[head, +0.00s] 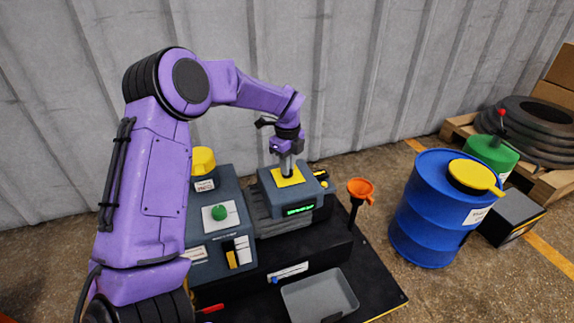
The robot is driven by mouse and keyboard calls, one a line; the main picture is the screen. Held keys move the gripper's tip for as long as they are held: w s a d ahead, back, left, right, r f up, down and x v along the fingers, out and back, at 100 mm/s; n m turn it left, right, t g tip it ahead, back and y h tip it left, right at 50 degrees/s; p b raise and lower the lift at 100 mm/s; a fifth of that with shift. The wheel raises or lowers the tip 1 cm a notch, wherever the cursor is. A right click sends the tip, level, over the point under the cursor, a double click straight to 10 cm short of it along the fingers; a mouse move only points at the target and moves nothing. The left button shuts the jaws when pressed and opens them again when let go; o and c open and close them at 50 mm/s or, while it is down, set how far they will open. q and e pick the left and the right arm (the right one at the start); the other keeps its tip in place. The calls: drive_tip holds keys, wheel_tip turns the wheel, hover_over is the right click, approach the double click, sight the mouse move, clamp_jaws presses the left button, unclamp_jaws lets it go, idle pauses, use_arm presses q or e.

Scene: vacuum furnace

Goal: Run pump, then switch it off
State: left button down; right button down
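A dark grey control panel stands beside my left arm, with a green round button (218,212) on a white plate and a black-and-yellow rocker-like switch (238,252) below it. To its right is a ribbed grey unit (268,226) with a lit green display (298,210) and a yellow square (286,178) on top. My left gripper (287,172) points down at that yellow square, at or just above it. Its fingertips are too small to tell their opening or contact. Which unit is the pump is not clear. My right gripper is out of view.
A shallow grey tray (320,298) lies in front on the black base. A corrugated wall is behind.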

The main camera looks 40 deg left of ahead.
use_arm(q)
drive_tip(key=m+p, duration=0.2)
drive_tip(key=p, duration=0.1)
drive_tip(key=shift+r+m, duration=0.25)
drive_tip(key=shift+m, duration=0.15)
drive_tip(key=m+p, duration=0.3)
drive_tip(key=shift+m, duration=0.3)
drive_tip(key=m+p, duration=0.2)
drive_tip(key=m, duration=0.1)
drive_tip(key=shift+f+p, duration=0.1)
drive_tip(key=shift+p, duration=0.3)
drive_tip(key=shift+f+m+p, duration=0.1)
drive_tip(key=shift+m+p, duration=0.55)
drive_tip(key=shift+m, duration=0.55)
